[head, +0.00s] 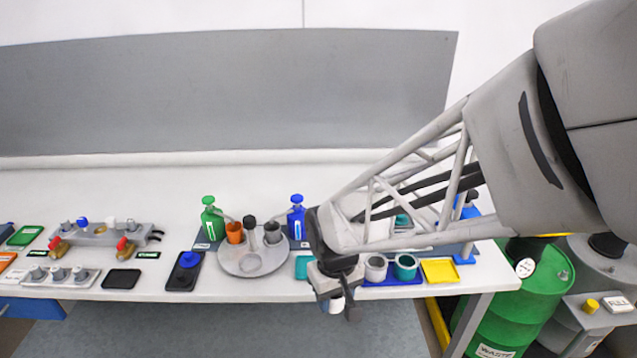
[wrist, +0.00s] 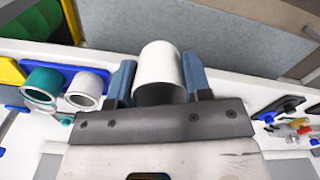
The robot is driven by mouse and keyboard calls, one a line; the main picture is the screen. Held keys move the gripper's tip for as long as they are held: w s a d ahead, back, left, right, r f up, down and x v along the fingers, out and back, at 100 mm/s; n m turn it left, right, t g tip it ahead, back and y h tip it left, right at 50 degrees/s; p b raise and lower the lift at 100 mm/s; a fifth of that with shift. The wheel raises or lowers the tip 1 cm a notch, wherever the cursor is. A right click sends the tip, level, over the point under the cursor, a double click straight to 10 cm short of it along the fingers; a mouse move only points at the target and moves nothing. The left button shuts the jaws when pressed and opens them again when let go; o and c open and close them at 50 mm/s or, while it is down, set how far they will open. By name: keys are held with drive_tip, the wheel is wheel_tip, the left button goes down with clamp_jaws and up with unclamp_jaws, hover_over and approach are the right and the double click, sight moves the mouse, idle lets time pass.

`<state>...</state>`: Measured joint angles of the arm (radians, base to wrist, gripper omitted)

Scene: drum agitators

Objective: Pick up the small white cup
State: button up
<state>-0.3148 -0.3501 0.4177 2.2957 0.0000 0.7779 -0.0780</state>
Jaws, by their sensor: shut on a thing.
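The small white cup (wrist: 160,66) is between the two blue-grey fingers of my gripper (wrist: 158,78) in the wrist view. The fingers are shut on its sides. In the head view my gripper (head: 336,296) is at the front edge of the table, with a small white part of the cup (head: 337,305) showing below it. The rest of the cup is hidden by the gripper there. The cup appears clear of the table, in front of its edge.
A blue tray (head: 392,281) holds a white-grey cup (head: 376,267) and a teal cup (head: 405,266), just right of my gripper. A yellow square (head: 439,271) lies beyond them. A green waste drum (head: 531,300) stands at right.

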idle(0.7)
drive_tip(key=w+a+r+m, duration=0.3)
drive_tip(key=w+a, duration=1.2)
drive_tip(key=a, duration=0.4)
drive_tip(key=shift+w+a, duration=0.2)
drive_tip(key=shift+a, duration=0.15)
